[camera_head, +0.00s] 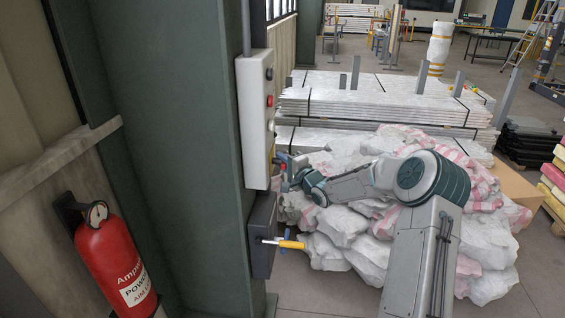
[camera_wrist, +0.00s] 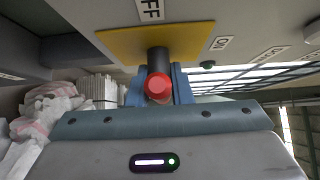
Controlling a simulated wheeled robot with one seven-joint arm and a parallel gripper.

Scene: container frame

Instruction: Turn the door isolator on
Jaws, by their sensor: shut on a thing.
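The door isolator is a rotary switch on the lower part of a light grey control box (camera_head: 254,120), which is fixed to a green column. In the wrist view its red handle end (camera_wrist: 158,86) and dark shaft stand out from a yellow plate (camera_wrist: 190,42). An OFF label (camera_wrist: 150,10) is above the handle and an ON label (camera_wrist: 220,43) is to its right. My gripper (camera_wrist: 158,92) has a blue finger on each side of the handle and is shut on it. In the head view my gripper (camera_head: 284,166) is at the box's lower edge, its fingers too small to make out.
A dark box (camera_head: 263,235) with a yellow-handled lever (camera_head: 291,244) is just below the gripper. A red fire extinguisher (camera_head: 110,262) hangs at the left. White sacks (camera_head: 345,225) are piled behind my arm, with stacked metal sheets (camera_head: 375,100) beyond.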

